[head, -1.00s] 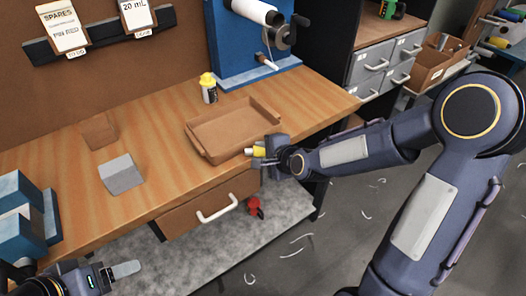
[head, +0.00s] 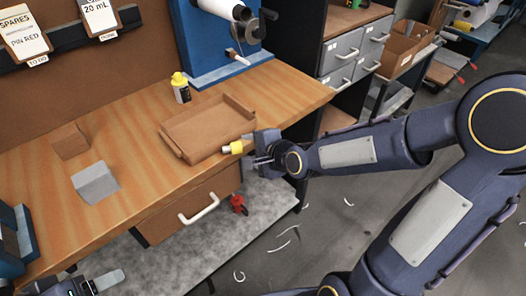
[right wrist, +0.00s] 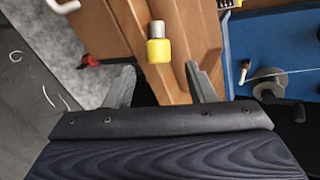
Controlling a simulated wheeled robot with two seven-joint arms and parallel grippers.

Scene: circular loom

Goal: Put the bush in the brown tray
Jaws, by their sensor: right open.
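The bush (head: 236,147), a small yellow cylinder with a pale metal end, lies at the front right side of the brown tray (head: 188,158), near the table's front edge. I cannot tell whether it touches the tray's rim. My right gripper (head: 262,158) is open and empty at the table edge, just right of the bush. In the right wrist view the bush (right wrist: 158,50) sits ahead of and between the two spread fingertips (right wrist: 160,80), apart from both. My left gripper (head: 104,282) is partly cut off at the lower left, away from the bush.
A yellow-capped bottle (head: 181,88) stands behind the tray. A grey block (head: 95,183) and a brown block (head: 69,141) sit on the table at left. A blue winder stand (head: 205,40) is at the back. A drawer with a white handle (head: 199,208) is below.

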